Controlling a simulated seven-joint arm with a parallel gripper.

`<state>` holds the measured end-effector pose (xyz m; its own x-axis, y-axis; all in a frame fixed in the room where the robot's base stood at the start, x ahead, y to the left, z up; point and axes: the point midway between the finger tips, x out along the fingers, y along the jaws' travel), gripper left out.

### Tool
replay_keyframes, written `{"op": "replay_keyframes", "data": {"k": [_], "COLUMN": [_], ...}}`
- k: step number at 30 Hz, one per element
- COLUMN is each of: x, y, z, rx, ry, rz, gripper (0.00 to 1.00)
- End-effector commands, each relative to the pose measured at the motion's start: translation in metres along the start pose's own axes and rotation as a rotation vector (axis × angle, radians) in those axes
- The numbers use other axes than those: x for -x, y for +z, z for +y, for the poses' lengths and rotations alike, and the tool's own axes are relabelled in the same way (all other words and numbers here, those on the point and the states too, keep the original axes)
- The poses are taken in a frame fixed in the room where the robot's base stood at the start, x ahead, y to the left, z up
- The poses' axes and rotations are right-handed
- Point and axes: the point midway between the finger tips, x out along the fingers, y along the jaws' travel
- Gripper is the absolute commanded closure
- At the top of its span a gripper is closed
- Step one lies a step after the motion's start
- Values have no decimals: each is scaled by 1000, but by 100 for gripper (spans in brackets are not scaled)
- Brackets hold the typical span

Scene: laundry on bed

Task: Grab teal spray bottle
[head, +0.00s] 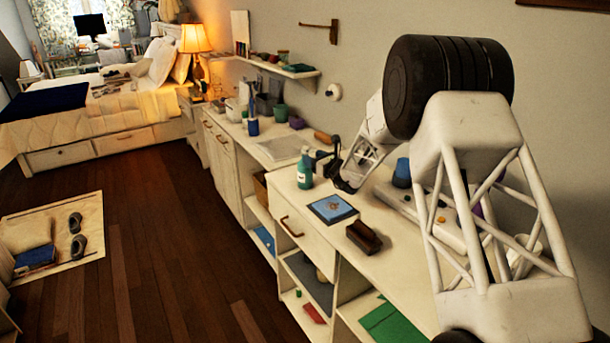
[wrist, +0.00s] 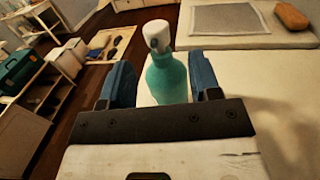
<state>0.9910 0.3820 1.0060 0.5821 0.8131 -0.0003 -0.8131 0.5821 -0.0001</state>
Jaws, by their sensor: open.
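The teal spray bottle (head: 304,170) stands upright near the front edge of the white counter in the head view. It has a white top. In the wrist view the bottle (wrist: 167,75) is between the two blue fingers of my gripper (wrist: 161,84), with a gap showing at least on the left side. My gripper (head: 322,165) is open and sits just right of the bottle in the head view, low over the counter. The bottle's lower part is hidden behind the gripper's body in the wrist view.
A blue square box or book (head: 332,208) and a dark brown block (head: 363,237) lie on the counter (head: 395,262) nearer the camera. A grey mat (head: 284,147) lies farther back. A blue cup (head: 402,172) stands to the right. Open shelves are below the counter.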

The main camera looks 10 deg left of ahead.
Motion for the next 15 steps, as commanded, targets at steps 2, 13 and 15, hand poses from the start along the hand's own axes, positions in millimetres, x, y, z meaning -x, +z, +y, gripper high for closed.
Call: {"op": "replay_keyframes", "data": {"k": [2, 13, 15], "x": [-4, -38, -43], "y": [0, -2, -2], "z": [0, 1, 1], "rx": [0, 0, 0], "ry": [1, 0, 0], "rz": [0, 0, -1], "gripper": [43, 43, 43]}}
